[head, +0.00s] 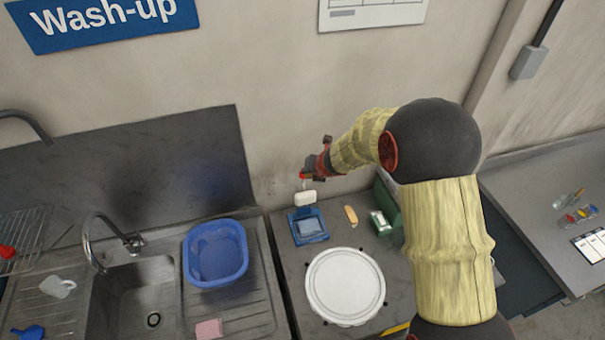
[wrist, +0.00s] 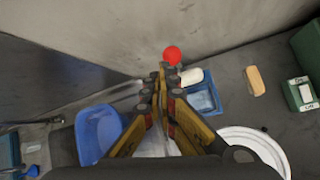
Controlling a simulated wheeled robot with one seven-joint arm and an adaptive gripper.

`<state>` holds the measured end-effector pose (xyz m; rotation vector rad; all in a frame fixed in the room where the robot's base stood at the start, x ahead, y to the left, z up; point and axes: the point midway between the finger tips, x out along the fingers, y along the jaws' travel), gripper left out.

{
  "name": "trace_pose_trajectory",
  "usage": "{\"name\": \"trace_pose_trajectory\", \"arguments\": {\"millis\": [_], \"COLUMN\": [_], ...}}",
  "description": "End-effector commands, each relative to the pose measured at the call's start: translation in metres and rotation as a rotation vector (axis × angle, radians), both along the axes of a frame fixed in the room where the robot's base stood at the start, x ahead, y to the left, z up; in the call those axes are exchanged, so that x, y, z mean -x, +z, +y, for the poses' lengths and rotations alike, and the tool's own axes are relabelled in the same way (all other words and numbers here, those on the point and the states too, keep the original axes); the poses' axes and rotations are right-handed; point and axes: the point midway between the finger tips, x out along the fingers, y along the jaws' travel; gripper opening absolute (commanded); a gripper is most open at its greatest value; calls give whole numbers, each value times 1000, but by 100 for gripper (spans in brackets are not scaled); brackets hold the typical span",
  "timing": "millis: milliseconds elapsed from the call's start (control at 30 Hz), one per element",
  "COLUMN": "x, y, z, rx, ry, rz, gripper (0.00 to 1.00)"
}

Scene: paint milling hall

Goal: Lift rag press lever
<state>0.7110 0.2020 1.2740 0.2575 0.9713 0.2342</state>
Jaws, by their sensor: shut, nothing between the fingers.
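The rag press (head: 308,228) is a small blue box on the counter against the wall; it also shows in the wrist view (wrist: 205,99). A white roller-like part (head: 306,198) sits at its back and appears in the wrist view (wrist: 190,77). The lever's red ball knob (wrist: 172,55) stands just beyond my fingertips in the wrist view. In the head view the red knob (head: 303,176) is right beside my gripper (head: 311,172), with a thin rod below it. My gripper (wrist: 167,75) is shut with nothing held. I cannot tell whether it touches the knob.
A round white lid (head: 345,286) lies in front of the press. A tan block (head: 351,215) and a green box (head: 388,220) stand to its right. A blue basin (head: 215,254) is on the drainer at left, beside the sink. The wall is close behind.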

Motion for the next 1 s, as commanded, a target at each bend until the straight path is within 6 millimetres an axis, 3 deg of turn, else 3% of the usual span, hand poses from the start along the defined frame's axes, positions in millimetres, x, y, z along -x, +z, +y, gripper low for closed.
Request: {"name": "trace_pose_trajectory", "arguments": {"millis": [133, 300, 1000], "x": [13, 21, 23], "y": [20, 30, 32], "z": [-7, -11, -12], "rx": [0, 0, 25], "ry": [1, 1, 42], "rz": [-2, 0, -15], "gripper": [0, 0, 0]}}
